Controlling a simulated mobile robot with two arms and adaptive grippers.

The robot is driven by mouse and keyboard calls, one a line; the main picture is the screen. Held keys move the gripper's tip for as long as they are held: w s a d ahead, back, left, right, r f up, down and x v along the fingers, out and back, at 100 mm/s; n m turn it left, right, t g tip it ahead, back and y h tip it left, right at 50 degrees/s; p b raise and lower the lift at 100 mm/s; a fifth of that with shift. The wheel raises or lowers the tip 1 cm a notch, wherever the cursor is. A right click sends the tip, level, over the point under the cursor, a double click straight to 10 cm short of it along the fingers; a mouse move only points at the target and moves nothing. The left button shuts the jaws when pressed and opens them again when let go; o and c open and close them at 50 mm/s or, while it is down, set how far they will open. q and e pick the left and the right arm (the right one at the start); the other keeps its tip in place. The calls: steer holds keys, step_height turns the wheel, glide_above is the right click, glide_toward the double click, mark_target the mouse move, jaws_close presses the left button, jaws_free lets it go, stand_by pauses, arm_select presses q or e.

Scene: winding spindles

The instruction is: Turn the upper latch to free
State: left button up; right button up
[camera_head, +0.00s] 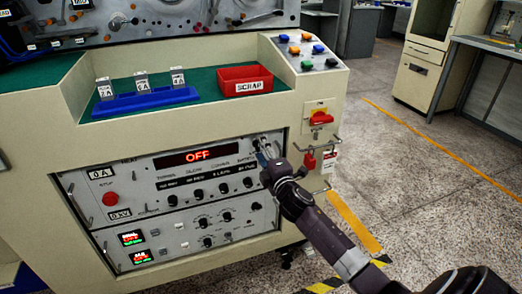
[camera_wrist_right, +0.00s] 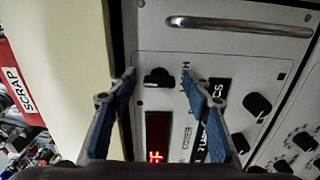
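The upper latch is a small black knob (camera_wrist_right: 157,77) near the corner of the white front panel (camera_wrist_right: 155,40), beside the red display. In the right wrist view it sits between the two blue-padded fingertips of my right gripper (camera_wrist_right: 159,80), with gaps on both sides. I cannot tell how far the fingertips are from the panel. In the head view my right gripper (camera_head: 263,158) is at the upper right corner of the panel and partly hides the latch area. My left gripper is not in view.
The display (camera_head: 198,154) reads OFF in red. Black knobs (camera_head: 224,188) line the panel, and a metal handle (camera_wrist_right: 240,26) stands out from it. A red switch (camera_head: 320,118) is on the cabinet. A red SCRAP bin (camera_head: 246,72) and a blue rack (camera_head: 145,101) stand above.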

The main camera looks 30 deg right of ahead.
steer(key=v, duration=1.2)
steer(key=shift+f, duration=0.1)
stand_by(0.5)
